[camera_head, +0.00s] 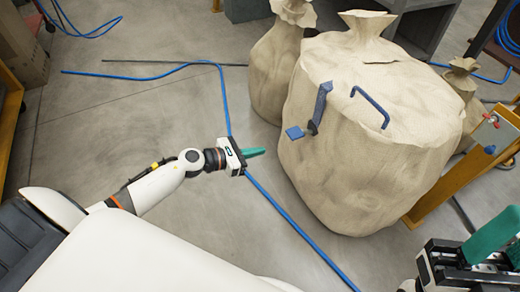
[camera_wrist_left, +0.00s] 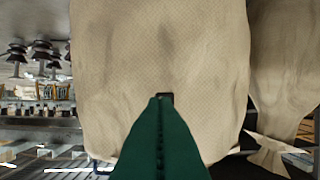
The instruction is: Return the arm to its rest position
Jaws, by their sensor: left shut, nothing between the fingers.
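My left gripper (camera_head: 256,153) is shut and empty. It hangs in the air to the left of the large beige sack (camera_head: 365,150), with a visible gap between them. In the left wrist view the green fingers of my left gripper (camera_wrist_left: 161,100) are pressed together, pointing at the sack (camera_wrist_left: 160,50), which fills the middle of that view. My right gripper (camera_head: 492,236) shows in part at the lower right corner of the head view, green-tipped. Its fingers are cut off by the frame edge, so its opening cannot be told.
A blue handle (camera_head: 370,106) and a blue lever (camera_head: 319,107) sit at the large sack. A smaller sack (camera_head: 275,75) stands behind it. A blue hose (camera_head: 295,225) crosses the floor under my left gripper. A yellow frame (camera_head: 465,172) stands at the right. The grey floor at left is mostly clear.

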